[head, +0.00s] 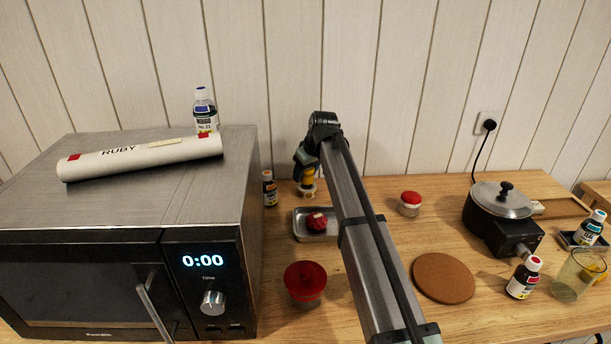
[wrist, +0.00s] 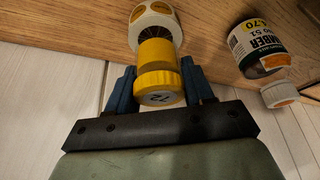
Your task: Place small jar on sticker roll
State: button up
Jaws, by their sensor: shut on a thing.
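The small jar is yellow, with a number on its lid, and shows in the wrist view (wrist: 156,80) between the blue fingers of my gripper (wrist: 157,86). My gripper is shut on the jar's sides. The sticker roll (wrist: 155,24), white with yellow dots, lies directly beyond the jar's far end. In the head view the yellow jar (head: 308,176) is upright below my gripper (head: 306,165), in line over the sticker roll (head: 307,191) near the back wall. I cannot tell whether the jar touches the roll. My gripper partly hides the jar there.
An amber dye bottle (head: 269,188) stands close left of the roll, between it and the microwave (head: 200,245). A metal tray (head: 301,229) with a red item lies in front. A red-lidded jar (head: 410,203) and a cork mat (head: 443,278) are to the right.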

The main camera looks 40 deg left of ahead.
jog(key=shift+f, duration=0.6)
jog(key=shift+f, duration=0.15)
jog(key=o, duration=1.1)
jog(key=shift+c, duration=0.2)
jog(key=v, duration=1.2)
